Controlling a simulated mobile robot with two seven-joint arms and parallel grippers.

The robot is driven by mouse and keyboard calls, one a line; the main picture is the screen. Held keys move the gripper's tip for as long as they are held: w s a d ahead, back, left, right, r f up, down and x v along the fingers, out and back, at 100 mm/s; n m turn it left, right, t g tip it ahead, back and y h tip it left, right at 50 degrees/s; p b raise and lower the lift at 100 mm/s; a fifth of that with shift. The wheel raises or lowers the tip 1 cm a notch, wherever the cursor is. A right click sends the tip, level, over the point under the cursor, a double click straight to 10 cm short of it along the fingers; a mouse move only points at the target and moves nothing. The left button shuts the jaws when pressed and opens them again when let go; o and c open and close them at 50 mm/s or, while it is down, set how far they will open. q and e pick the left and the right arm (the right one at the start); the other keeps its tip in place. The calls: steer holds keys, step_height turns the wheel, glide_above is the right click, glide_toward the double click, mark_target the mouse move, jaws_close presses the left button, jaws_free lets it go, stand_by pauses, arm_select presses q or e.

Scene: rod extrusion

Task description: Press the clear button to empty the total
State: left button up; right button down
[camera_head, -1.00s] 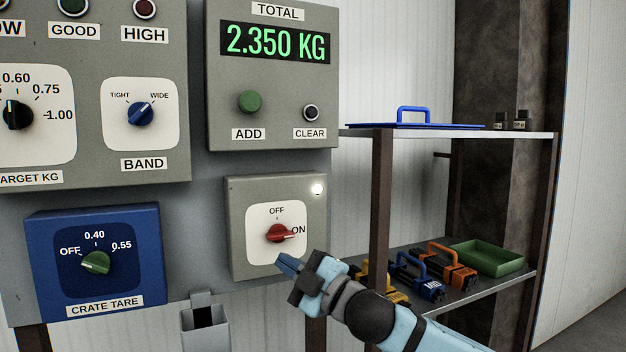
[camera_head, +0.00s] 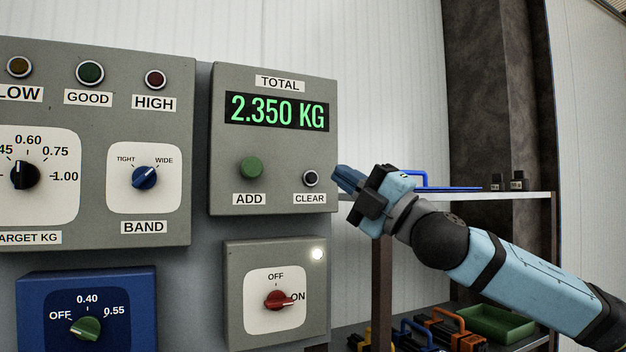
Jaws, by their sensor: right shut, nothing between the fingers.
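The total display (camera_head: 277,112) reads 2.350 KG in green. My right gripper (camera_head: 340,178) is shut and empty. Its blue fingertips point left, just right of the clear button in the picture, with a small gap between them. How far the tips stand off the panel is hard to tell. My left gripper is not in view.
The green add button (camera_head: 250,167) is left of the clear button. Below is a box with a red switch (camera_head: 278,300) at ON and a lit white lamp (camera_head: 317,254). A shelf (camera_head: 480,201) with a blue lid stands behind my right arm.

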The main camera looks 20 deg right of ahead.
mark_target(312, 178)
steer(key=shift+w+a+b, duration=0.2)
steer(key=shift+w+b, duration=0.15)
steer(key=shift+w, duration=4.1)
steer(key=shift+w, duration=0.1)
steer(key=shift+w, duration=0.3)
steer(key=shift+w+p, duration=0.35)
steer(key=shift+w, duration=0.15)
steer(key=shift+s, duration=0.95)
